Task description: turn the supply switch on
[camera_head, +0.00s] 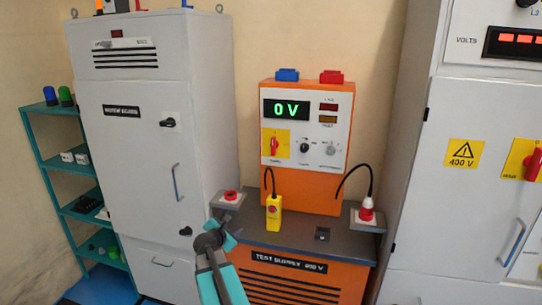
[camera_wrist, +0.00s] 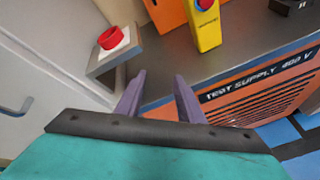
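The orange test supply panel (camera_head: 343,133) stands at the back of a dark-topped bench labelled TEST SUPPLY 400 V. Its display (camera_head: 287,110) reads 0 V in green. A red rotary switch (camera_head: 274,146) on a yellow plate sits at its lower left, its handle roughly upright; I take this as the supply switch. My gripper (camera_head: 226,228) is low at the bench's front left corner, well below and left of the switch. In the wrist view my gripper (camera_wrist: 158,92) has its two purple fingers apart with nothing between them. The switch is outside the wrist view.
A red push button (camera_head: 230,195) on a grey box is beside my gripper; it also shows in the wrist view (camera_wrist: 111,38). A yellow pendant (camera_head: 273,212) and a red plug (camera_head: 366,210) stand on the bench. Grey cabinets (camera_head: 145,170) flank it. A second red switch (camera_head: 534,164) is far right.

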